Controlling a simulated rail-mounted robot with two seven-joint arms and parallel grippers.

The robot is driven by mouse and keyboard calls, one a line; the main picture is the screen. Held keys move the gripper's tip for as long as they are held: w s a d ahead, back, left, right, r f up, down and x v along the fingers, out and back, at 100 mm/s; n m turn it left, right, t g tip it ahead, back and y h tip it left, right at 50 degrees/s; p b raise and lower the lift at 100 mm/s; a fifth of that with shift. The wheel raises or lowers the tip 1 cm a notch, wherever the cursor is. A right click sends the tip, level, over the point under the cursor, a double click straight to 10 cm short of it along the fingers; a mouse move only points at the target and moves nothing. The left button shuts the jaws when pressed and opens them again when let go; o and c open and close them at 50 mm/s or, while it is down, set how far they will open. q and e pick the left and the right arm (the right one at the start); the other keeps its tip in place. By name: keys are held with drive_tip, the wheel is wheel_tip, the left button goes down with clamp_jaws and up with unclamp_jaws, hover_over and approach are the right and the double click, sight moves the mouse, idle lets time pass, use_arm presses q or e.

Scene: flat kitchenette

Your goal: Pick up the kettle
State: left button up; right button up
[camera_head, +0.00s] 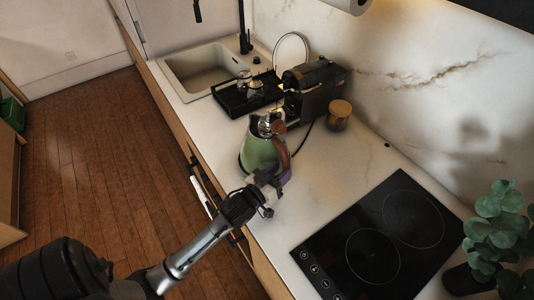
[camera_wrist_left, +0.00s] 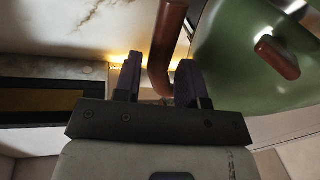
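The green kettle (camera_head: 262,155) with a brown handle (camera_head: 283,147) stands upright on the white counter. My left gripper (camera_head: 270,184) is low at the handle side of the kettle. In the left wrist view the kettle's green body (camera_wrist_left: 255,65) fills the upper right. The brown handle (camera_wrist_left: 166,45) runs down between the two dark fingers of my left gripper (camera_wrist_left: 159,82). The fingers are apart, with small gaps beside the handle, so they look open around it. The handle's lower end is partly hidden by the right finger. My right gripper is out of view.
A black coffee machine (camera_head: 313,90) and a wooden-looking jar (camera_head: 339,114) stand behind the kettle. A dark rack with glasses (camera_head: 232,99) is beside the sink (camera_head: 205,68). A black cooktop (camera_head: 375,240) and a plant (camera_head: 497,230) are to the right. Counter between kettle and cooktop is clear.

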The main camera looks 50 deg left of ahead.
use_arm(q)
drive_tip(key=shift+w+a, duration=0.15)
drive_tip(key=shift+w, duration=1.15)
drive_tip(key=shift+w+a, duration=0.1)
drive_tip(key=shift+w, duration=1.15)
clamp_jaws()
drive_tip(key=shift+r, duration=0.15)
